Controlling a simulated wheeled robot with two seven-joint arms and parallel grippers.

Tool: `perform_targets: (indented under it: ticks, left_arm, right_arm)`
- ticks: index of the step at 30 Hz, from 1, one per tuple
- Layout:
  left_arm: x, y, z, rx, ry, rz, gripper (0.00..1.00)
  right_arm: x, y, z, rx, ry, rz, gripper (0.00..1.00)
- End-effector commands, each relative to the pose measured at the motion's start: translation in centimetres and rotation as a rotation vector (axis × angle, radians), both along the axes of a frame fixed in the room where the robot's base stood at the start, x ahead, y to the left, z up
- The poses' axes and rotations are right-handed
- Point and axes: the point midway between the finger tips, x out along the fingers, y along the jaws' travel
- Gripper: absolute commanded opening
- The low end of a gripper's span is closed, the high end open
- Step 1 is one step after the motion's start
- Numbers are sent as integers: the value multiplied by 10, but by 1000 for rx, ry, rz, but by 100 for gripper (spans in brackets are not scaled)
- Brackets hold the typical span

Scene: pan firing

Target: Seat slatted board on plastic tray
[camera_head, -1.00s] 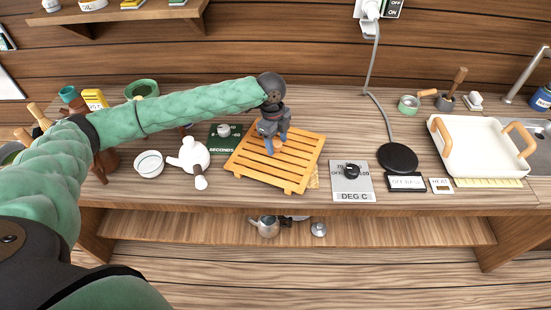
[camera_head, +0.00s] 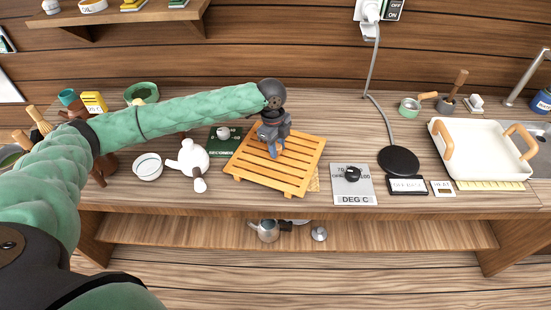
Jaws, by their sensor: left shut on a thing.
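The light wooden slatted board (camera_head: 290,172) lies near the middle of the counter, its slats running left to right. My left gripper (camera_head: 276,147) points down over the board's upper part and is shut on it. The fingertips are small in the picture, so the exact grip on the slats is unclear. A white rectangular tray (camera_head: 485,150) with two wooden handles stands at the right of the counter, well apart from the board; it appears to be the plastic tray. My right gripper is not in view.
A white teapot (camera_head: 191,158) and white bowl (camera_head: 148,166) stand left of the board. A panel with a knob (camera_head: 352,186), a black round plate (camera_head: 398,159) with a cord and small labels lie between board and tray. A sink is at far right.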

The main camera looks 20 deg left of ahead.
Motion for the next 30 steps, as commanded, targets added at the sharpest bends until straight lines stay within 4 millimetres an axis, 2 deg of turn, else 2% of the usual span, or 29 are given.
perform_targets:
  ticks: [30]
  left_arm:
    - [0, 0, 29, 0, 0, 0, 0]
  right_arm:
    - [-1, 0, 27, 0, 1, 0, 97]
